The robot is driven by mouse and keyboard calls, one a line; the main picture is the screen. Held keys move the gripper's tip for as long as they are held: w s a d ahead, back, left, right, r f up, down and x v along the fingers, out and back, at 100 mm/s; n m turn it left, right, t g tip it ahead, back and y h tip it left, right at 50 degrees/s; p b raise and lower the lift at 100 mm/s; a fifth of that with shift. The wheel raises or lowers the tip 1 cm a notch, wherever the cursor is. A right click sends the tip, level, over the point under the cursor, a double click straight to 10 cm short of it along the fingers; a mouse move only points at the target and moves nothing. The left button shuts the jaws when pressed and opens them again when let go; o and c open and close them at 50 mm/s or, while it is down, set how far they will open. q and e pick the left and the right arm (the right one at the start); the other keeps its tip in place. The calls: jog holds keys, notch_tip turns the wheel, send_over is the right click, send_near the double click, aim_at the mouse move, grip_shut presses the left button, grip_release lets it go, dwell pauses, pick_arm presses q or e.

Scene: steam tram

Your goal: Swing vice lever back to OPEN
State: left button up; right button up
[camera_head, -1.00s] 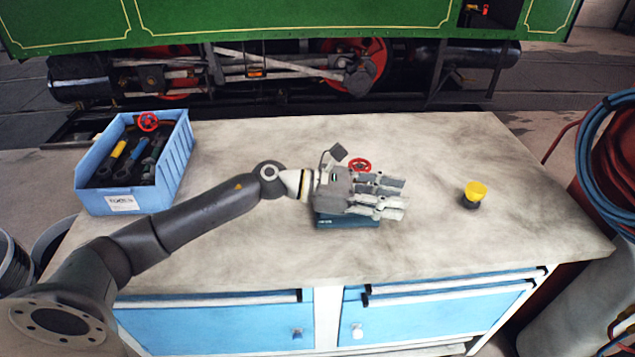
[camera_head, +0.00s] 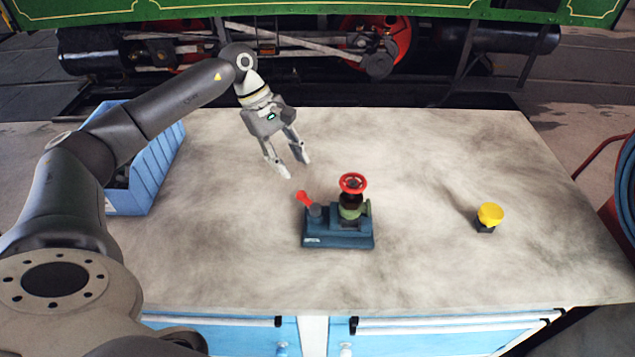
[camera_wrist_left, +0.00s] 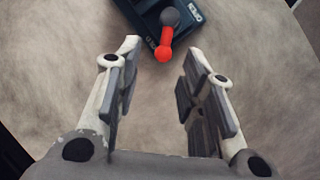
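The vice (camera_head: 338,228) is a dark blue block on the bench, with a red handwheel (camera_head: 352,183) above a green valve-like piece (camera_head: 351,210). Its lever (camera_head: 305,200) has a red grip and a grey pivot, and tilts up to the left. In the left wrist view the red lever (camera_wrist_left: 164,50) points towards me, beyond and between the fingertips, next to white lettering on the vice (camera_wrist_left: 187,22) that seems to read OPEN. My left gripper (camera_head: 288,170) is open and empty, above and left of the lever, apart from it. My right gripper is not in view.
A yellow-topped piece on a dark base (camera_head: 490,215) stands on the workbench (camera_head: 430,260) to the right. A blue bin (camera_head: 150,175) at the left is partly hidden by my left arm. The bench between vice and yellow piece is clear.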

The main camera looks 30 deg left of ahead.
aim_at(308, 201)
pick_arm(q)
jog(key=p+x, duration=0.1)
jog(key=x, duration=0.4)
jog(key=s+p+x, duration=0.1)
jog(key=x, duration=0.2)
jog(key=shift+d+p, duration=0.15)
jog(key=shift+p, duration=0.2)
jog(key=shift+x, duration=0.95)
jog(key=shift+s, duration=0.1)
jog(key=shift+c, duration=1)
jog(key=c, duration=0.5)
grip_shut()
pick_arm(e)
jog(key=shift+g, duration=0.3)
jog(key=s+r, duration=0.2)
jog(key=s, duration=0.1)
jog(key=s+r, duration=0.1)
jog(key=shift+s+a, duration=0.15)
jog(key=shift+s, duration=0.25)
